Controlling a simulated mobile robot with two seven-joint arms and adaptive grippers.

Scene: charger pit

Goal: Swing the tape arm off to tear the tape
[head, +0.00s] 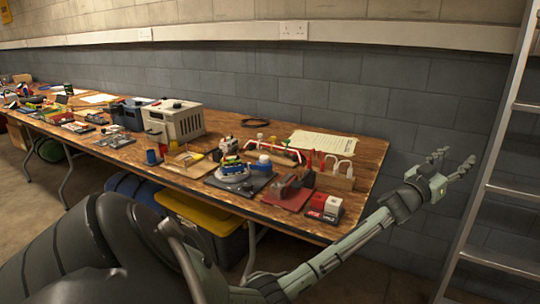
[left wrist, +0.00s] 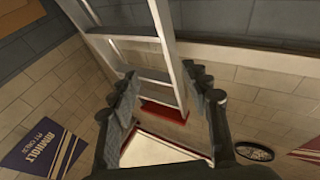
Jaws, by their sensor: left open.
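My left gripper (head: 455,161) is open and empty in the head view, past the right end of the wooden workbench (head: 352,205) and in front of the grey block wall. Its open fingers also show in the left wrist view (left wrist: 168,86), with nothing between them but the background. No tape arm can be made out for sure. Small devices stand near the bench's right end: a round pale device on a dark base (head: 233,172), and a dark device on a red base (head: 290,191). They are too small to tell more. My right gripper is not in view.
A metal ladder (head: 480,195) stands just right of my left gripper; a ladder (left wrist: 155,40) also shows in the left wrist view. A grey case (head: 173,120) and blue box (head: 127,114) stand farther back. A yellow-lidded bin (head: 205,215) sits under the bench.

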